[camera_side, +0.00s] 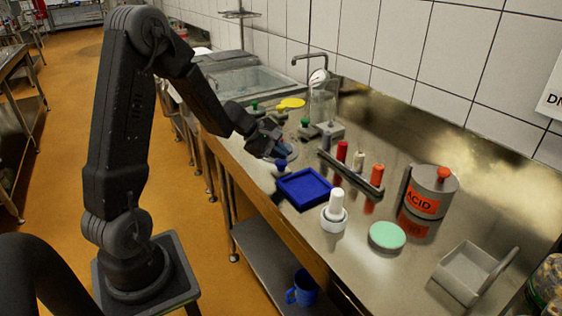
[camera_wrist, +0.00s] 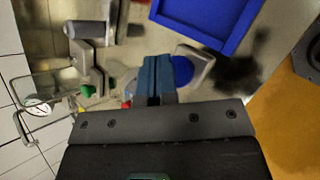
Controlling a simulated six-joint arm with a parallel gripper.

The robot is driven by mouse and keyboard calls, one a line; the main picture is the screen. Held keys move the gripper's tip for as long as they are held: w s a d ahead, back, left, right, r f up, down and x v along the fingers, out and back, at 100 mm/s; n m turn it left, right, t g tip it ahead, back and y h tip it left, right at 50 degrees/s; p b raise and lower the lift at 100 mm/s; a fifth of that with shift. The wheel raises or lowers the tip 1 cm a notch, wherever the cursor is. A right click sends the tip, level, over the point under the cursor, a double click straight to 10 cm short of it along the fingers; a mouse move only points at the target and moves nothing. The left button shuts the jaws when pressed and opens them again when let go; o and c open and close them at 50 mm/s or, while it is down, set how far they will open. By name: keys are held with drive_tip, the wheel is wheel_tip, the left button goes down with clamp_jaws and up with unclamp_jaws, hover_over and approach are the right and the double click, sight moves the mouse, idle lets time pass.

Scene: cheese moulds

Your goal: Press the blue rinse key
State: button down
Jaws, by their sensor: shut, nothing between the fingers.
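The blue rinse key (camera_wrist: 183,70) is a round blue button on a grey block, just right of my fingertips in the wrist view and partly hidden by them. In the side view a small blue spot (camera_side: 281,163) shows just below my gripper (camera_side: 275,152); it appears to be the key. My gripper also shows in the wrist view (camera_wrist: 157,80), its two blue-grey fingers closed together and empty. The fingertips are close beside the key in the picture. I cannot tell whether they touch it.
A blue tray (camera_side: 304,188) lies near the gripper on the steel counter. A rack (camera_side: 352,176) with coloured bottles, a white bottle (camera_side: 335,206), a green disc (camera_side: 387,236) and an acid can (camera_side: 428,192) stand to the right. Green-topped items (camera_side: 305,122) and a tap (camera_side: 312,57) are behind.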

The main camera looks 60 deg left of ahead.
sight(280, 162)
drive_tip(key=shift+r, duration=3)
